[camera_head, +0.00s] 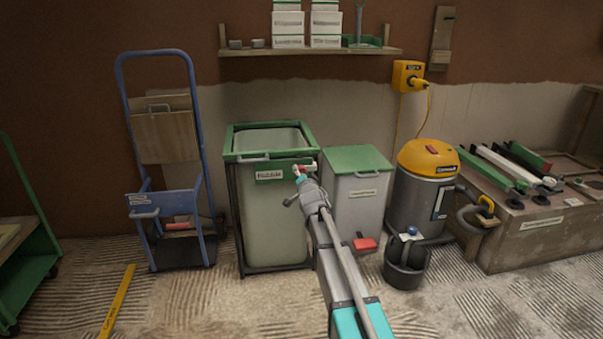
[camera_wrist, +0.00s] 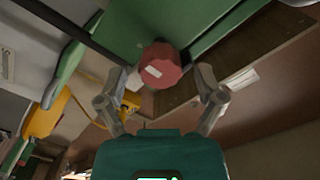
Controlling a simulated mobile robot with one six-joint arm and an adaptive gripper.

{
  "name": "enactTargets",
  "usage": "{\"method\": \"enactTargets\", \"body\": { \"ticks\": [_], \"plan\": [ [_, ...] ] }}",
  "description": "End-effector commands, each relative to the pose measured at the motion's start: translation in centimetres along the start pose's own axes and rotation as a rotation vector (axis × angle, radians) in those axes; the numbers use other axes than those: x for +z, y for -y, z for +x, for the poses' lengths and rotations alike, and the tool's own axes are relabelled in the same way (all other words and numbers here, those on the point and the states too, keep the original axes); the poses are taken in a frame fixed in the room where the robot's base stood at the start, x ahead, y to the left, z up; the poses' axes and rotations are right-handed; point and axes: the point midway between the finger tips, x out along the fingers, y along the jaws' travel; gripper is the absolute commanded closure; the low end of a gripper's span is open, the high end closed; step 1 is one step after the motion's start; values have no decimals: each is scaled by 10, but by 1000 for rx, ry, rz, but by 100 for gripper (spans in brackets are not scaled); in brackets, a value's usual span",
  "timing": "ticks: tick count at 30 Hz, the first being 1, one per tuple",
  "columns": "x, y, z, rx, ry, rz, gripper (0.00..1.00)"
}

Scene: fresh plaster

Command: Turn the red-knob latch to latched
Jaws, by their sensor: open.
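The red knob (camera_wrist: 163,66) of the latch is faceted, with a pale mark on its face. In the wrist view it sits against a green surface, between and just beyond my fingertips. In the head view a small red bit of the knob (camera_head: 297,170) shows at the right front of the green-framed bin (camera_head: 272,218), mostly hidden by my gripper (camera_head: 303,176). My gripper, also in the wrist view (camera_wrist: 160,76), is open around the knob's sides, with gaps visible. I cannot tell which position the latch is in.
A green-lidded bin (camera_head: 357,205) with a red pedal (camera_head: 366,244) stands close on the right, then a yellow-topped vacuum (camera_head: 428,180) and a wooden bench (camera_head: 530,235). A blue hand truck (camera_head: 128,100) stands left. A yellow level (camera_head: 118,302) lies on the floor.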

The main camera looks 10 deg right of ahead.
Motion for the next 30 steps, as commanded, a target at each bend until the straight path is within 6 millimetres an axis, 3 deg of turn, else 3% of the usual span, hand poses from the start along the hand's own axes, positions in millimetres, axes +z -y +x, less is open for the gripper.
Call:
{"method": "enactTargets", "body": {
  "ticks": [6, 17, 30],
  "plan": [
    [0, 0, 15, 0, 0, 0, 13],
    [0, 0, 16, 0, 0, 0, 13],
    [0, 0, 17, -1, 0, 0, 95]
  ]
}}
